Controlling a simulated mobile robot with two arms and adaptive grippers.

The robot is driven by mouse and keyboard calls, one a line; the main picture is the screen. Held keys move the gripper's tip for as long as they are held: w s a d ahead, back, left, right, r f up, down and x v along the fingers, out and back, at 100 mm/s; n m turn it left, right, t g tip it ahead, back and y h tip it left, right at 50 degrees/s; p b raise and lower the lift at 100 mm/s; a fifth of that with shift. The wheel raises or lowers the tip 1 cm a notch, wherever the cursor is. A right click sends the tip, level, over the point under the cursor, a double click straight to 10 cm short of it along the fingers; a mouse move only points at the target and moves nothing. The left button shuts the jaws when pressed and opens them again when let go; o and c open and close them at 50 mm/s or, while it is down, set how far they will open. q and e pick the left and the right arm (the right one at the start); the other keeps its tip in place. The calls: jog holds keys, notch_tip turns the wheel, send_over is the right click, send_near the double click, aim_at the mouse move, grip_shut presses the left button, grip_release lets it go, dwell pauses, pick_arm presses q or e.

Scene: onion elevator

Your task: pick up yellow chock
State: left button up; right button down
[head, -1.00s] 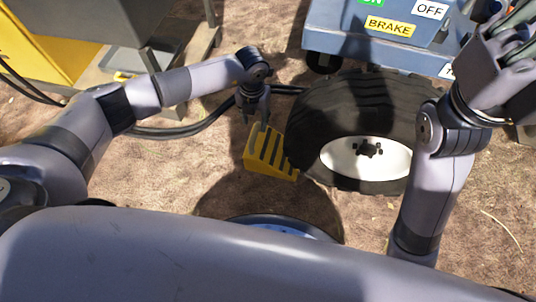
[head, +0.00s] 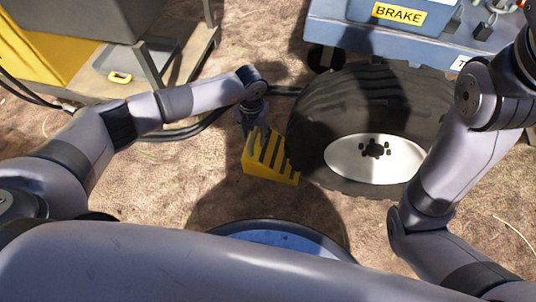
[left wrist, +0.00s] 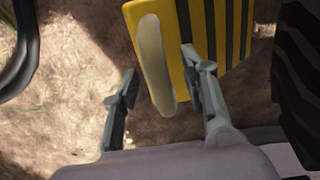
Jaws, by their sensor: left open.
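The yellow chock (head: 270,162), a wedge with black stripes, sits on the dirt against the left side of a big tyre (head: 340,110). My left gripper (head: 257,127) is at the chock's upper left end in the head view, and its fingers are partly hidden there. In the left wrist view, my left gripper (left wrist: 158,62) is open, with one finger on each side of the chock's pale rounded end part. The striped chock (left wrist: 222,30) reaches beyond the right finger. I cannot tell whether either finger touches it. My right gripper is out of view.
A blue machine (head: 450,35) with a BRAKE label stands behind the tyre. Black cables (head: 185,130) lie behind the left arm. A yellow and grey cart (head: 130,75) stands at the upper left. Bare dirt lies left of the chock.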

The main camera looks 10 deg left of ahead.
pick_arm(q)
grip_shut()
dwell(0.4)
dwell(0.5)
jog(key=shift+w+r, duration=0.1)
jog(key=shift+r, duration=0.05)
